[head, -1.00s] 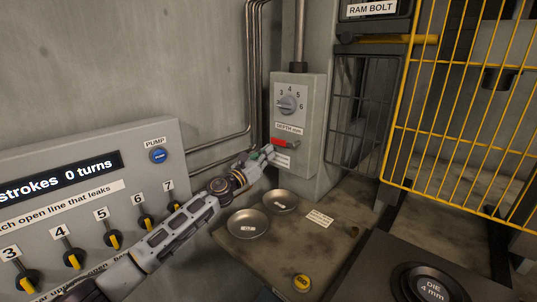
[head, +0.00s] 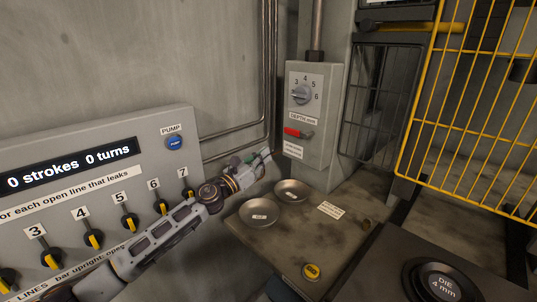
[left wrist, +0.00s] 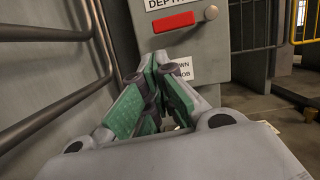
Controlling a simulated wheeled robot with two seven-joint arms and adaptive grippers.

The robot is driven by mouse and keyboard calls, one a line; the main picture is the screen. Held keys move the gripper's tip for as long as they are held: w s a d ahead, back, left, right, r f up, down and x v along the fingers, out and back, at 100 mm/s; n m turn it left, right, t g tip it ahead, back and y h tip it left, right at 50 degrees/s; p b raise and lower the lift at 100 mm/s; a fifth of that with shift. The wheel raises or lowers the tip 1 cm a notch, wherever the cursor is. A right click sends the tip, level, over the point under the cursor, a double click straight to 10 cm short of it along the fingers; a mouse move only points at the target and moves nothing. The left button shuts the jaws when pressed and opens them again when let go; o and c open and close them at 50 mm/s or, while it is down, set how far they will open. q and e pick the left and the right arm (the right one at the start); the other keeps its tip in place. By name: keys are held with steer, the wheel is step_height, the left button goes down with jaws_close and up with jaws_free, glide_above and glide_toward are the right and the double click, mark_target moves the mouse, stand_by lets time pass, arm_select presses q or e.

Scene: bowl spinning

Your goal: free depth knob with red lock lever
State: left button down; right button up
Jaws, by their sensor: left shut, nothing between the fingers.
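The depth knob (head: 301,95) is a grey dial with numbers around it, on a grey wall box above the label "DEPTH mm". The red lock lever (head: 297,133) lies about level below that label. It also shows in the left wrist view (left wrist: 173,22) as a red bar just beyond my fingers. My left gripper (head: 266,154) is shut and empty, below and left of the lever and apart from it. In the left wrist view its green-padded fingers (left wrist: 155,62) meet below the lever, over part of a white label. My right gripper is not in view.
Metal pipes (head: 269,75) run along the wall left of the box. A panel with a blue pump button (head: 174,142) and several yellow-barred valves stands left. Two shallow dishes (head: 292,190) sit on the table below. A yellow cage (head: 470,110) stands right.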

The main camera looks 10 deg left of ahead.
arm_select(q)
steer(key=shift+v, duration=1.25)
